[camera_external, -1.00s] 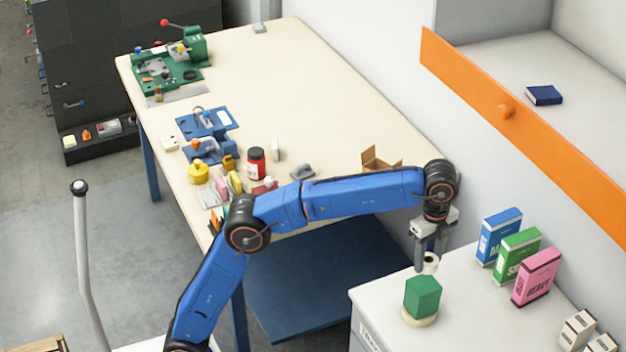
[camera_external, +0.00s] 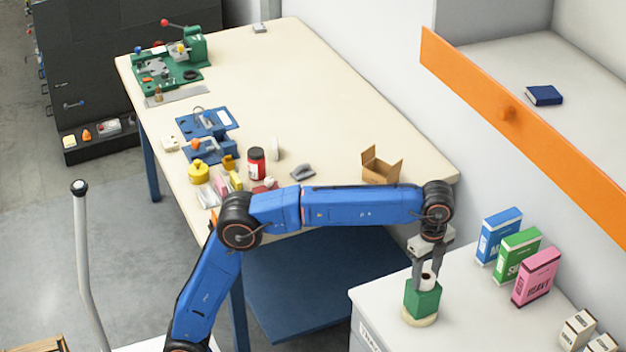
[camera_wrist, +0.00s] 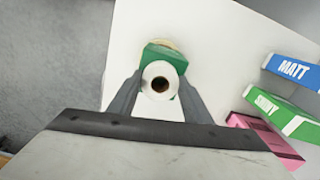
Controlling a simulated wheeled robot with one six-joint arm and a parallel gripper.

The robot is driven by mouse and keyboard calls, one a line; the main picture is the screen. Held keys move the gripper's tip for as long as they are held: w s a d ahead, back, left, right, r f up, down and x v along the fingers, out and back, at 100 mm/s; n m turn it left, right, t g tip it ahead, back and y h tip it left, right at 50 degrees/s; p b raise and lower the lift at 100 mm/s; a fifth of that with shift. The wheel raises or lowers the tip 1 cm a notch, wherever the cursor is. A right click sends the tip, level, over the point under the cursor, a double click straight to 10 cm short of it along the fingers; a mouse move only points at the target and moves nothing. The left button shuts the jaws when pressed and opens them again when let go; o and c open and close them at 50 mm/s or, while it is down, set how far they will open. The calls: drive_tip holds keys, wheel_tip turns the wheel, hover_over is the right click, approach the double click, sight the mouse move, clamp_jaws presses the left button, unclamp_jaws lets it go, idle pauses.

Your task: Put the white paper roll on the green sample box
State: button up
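The white paper roll (camera_external: 428,281) is upright between the fingers of my gripper (camera_external: 426,284). Its round end with a dark core hole faces up in the wrist view (camera_wrist: 160,81). The green sample box (camera_external: 422,300) sits on a pale round base on the white cabinet. The roll is directly over the box's top, at or very close to it; I cannot tell if they touch. In the wrist view, the green box (camera_wrist: 160,54) shows behind the roll. My gripper's fingers flank the roll on both sides, shut on it.
Blue, green (camera_external: 518,256) and pink boxes stand on the cabinet (camera_external: 470,318) to the right, clear of my gripper. Small cartons (camera_external: 577,328) lie at the far right. An open cardboard box (camera_external: 381,167) and tools are on the cream table (camera_external: 330,120).

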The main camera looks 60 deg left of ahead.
drive_tip(key=o, duration=0.4)
drive_tip(key=shift+c, duration=0.2)
drive_tip(key=shift+r, duration=0.1)
wheel_tip(320, 180, up, 12)
idle(0.4)
